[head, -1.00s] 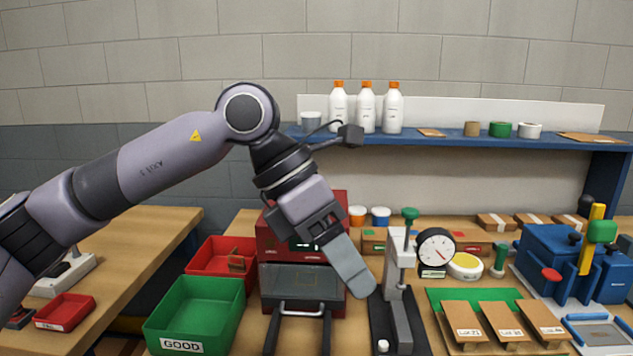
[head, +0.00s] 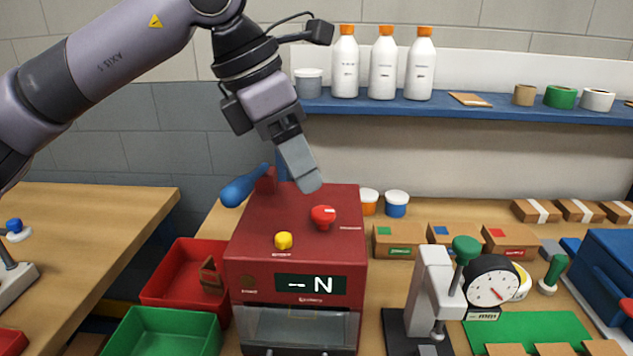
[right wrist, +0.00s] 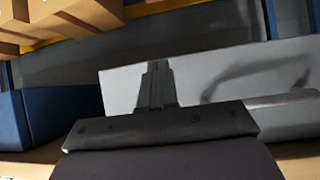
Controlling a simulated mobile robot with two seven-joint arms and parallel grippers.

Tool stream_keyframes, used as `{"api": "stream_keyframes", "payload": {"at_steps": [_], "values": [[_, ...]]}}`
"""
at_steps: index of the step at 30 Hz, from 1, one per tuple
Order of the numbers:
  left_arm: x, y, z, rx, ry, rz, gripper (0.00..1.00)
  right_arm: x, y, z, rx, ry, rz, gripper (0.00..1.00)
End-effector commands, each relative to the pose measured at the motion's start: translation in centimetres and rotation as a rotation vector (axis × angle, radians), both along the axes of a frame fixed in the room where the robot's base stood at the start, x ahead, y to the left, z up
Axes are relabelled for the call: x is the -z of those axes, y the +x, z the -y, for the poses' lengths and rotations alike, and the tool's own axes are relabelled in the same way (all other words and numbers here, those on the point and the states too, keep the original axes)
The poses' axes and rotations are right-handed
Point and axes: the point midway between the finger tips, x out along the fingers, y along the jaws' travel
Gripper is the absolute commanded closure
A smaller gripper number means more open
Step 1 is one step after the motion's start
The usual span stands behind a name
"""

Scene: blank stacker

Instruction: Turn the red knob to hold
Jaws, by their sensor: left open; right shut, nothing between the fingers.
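The red knob (head: 323,215) sits on the top of a red machine (head: 262,213), toward its right side, with a pale mark on its upper face. A small label beside it is too small to read. A yellow knob (head: 283,240) stands nearer the front left. The machine's front display (head: 296,284) reads "-- N". My left gripper (head: 309,182) points down just above and behind the red knob in the picture, open and apart from it. The gap between its fingers is hard to see from here. My right gripper (right wrist: 158,75) is shut and empty in the right wrist view.
A blue-handled lever (head: 245,185) rises at the machine's back left. A red bin (head: 165,292) and a green bin (head: 165,335) stand to its left. A dial gauge stand (head: 435,285) is at right. A blue shelf (head: 450,111) with white bottles is behind.

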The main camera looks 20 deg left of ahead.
Motion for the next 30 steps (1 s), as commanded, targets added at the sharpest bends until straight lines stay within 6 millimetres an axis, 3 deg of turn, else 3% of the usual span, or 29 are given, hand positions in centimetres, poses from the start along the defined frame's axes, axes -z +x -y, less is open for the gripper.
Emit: {"api": "stream_keyframes", "payload": {"at_steps": [5, 16, 27, 28, 30], "values": [[0.9, 0.3, 0.3, -0.001, 0.002, -0.001, 0.39, -0.2, -0.1, 0.0, 0.0, 0.0, -0.002, 1.0], [5.7, 1.5, 1.8, 0.0, 0.002, -0.002, 0.39, -0.9, -0.2, 0.1, -0.001, -0.002, -0.006, 1.0], [6.6, 1.7, 2.1, 0.0, 0.001, 0.001, 0.39, -0.9, -0.2, 0.1, -0.001, -0.003, -0.006, 1.0], [6.6, 1.7, 2.1, 0.0, 0.001, 0.001, 0.43, -0.9, -0.2, 0.1, -0.001, -0.003, -0.006, 1.0], [6.6, 1.7, 2.1, 0.0, 0.001, 0.001, 0.65, -0.9, -0.2, 0.1, -0.001, -0.003, -0.006, 1.0]]}}
